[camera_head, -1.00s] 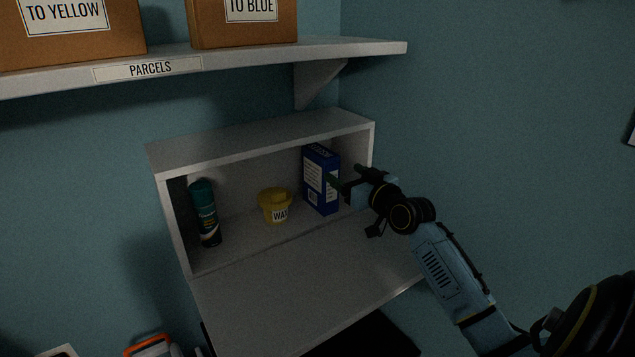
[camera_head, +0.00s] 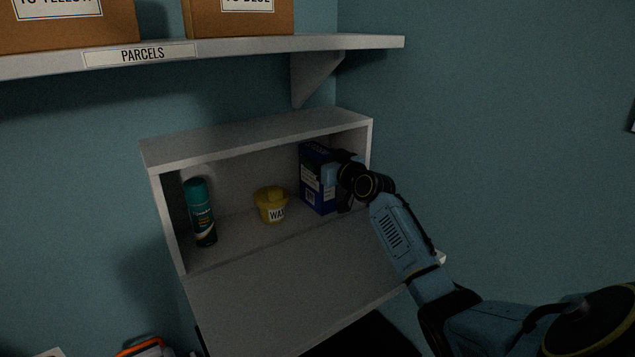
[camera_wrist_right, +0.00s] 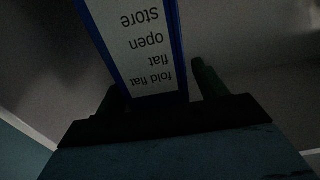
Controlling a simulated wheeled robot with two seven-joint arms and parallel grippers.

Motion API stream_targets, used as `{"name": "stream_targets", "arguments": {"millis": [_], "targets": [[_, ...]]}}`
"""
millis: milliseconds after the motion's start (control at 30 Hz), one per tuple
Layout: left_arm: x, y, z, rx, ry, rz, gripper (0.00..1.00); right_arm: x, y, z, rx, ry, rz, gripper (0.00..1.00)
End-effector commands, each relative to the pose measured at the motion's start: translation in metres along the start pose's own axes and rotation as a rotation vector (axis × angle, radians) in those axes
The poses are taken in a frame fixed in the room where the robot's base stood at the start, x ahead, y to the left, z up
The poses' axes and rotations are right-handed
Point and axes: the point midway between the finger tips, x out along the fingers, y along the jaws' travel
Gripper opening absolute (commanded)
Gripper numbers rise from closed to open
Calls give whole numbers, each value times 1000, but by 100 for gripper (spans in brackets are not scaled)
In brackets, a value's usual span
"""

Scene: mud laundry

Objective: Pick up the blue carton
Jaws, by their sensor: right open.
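The blue carton (camera_head: 315,190) stands upright at the right end of the open cabinet, with white labels on its faces. My right gripper (camera_head: 330,172) reaches into the cabinet at the carton's right front and hides part of it. In the right wrist view the carton (camera_wrist_right: 140,45) shows upside-down print reading "store", "open", "flat". It lies between the two dark fingers of my right gripper (camera_wrist_right: 155,90), which is open, with a visible gap on the right finger's side. My left gripper is not in view.
The cabinet (camera_head: 255,139) also holds a yellow tub (camera_head: 270,204) and a green-capped spray can (camera_head: 201,212) to the left. Its lowered front flap (camera_head: 290,285) is bare. Above is a parcels shelf (camera_head: 210,54) with cardboard boxes (camera_head: 240,18).

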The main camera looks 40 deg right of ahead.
Motion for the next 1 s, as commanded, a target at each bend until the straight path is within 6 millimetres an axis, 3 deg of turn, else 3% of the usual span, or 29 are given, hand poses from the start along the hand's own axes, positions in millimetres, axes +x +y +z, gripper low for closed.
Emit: {"name": "stream_targets", "arguments": {"millis": [300,767,1000], "targets": [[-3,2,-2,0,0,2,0,4,0,0,-1,0,0,71],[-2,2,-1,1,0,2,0,4,0,0,0,0,0,11],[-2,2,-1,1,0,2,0,4,0,-1,0,1,0,8]]}}
